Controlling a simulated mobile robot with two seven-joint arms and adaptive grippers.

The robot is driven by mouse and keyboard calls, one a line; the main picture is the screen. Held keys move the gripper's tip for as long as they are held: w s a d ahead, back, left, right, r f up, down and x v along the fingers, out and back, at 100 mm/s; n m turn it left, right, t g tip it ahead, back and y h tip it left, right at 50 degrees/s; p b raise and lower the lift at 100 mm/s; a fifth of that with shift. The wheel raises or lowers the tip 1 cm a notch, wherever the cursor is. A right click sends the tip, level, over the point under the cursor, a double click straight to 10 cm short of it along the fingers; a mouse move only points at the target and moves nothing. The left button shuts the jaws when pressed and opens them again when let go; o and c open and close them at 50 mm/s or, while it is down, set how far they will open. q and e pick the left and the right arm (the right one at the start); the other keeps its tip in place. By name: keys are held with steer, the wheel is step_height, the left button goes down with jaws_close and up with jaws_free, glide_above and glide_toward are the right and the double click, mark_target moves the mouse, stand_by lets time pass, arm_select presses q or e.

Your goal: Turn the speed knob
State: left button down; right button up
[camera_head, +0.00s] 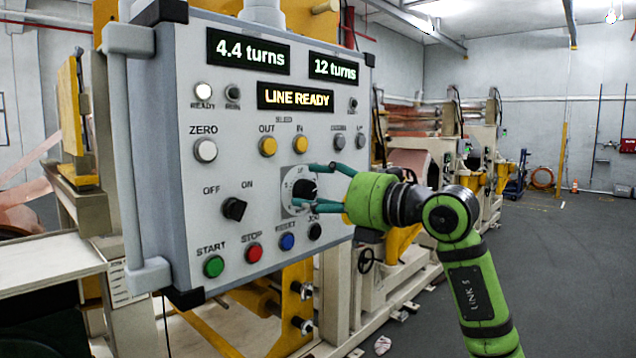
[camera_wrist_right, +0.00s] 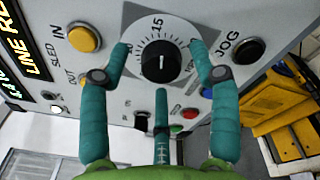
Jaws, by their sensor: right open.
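The speed knob (camera_head: 304,188) is a black knob on a pale numbered dial, low on the right part of the grey control panel (camera_head: 180,120). In the right wrist view the knob (camera_wrist_right: 161,63) sits between the fingertips, with "15" on the dial above it. My right gripper (camera_head: 322,186) is open, with teal fingers spread around the dial. In the wrist view, two fingers of the gripper (camera_wrist_right: 160,58) flank the dial and a third points at it from below. I cannot tell whether any finger touches the knob. My left gripper is not in view.
The JOG button (camera_wrist_right: 249,49) is close to one finger. A blue RESET button (camera_head: 287,241) and red STOP button (camera_head: 253,252) lie below the dial. The OFF/ON switch (camera_head: 234,208) is to its left. Displays read "4.4 turns", "12 turns" and "LINE READY". Open floor lies right.

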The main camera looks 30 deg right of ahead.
steer(key=shift+w, duration=0.1)
steer(key=c, duration=1.2)
steer(key=shift+o, duration=0.2)
steer(key=shift+r+n, duration=0.25)
steer(key=shift+n, duration=0.05)
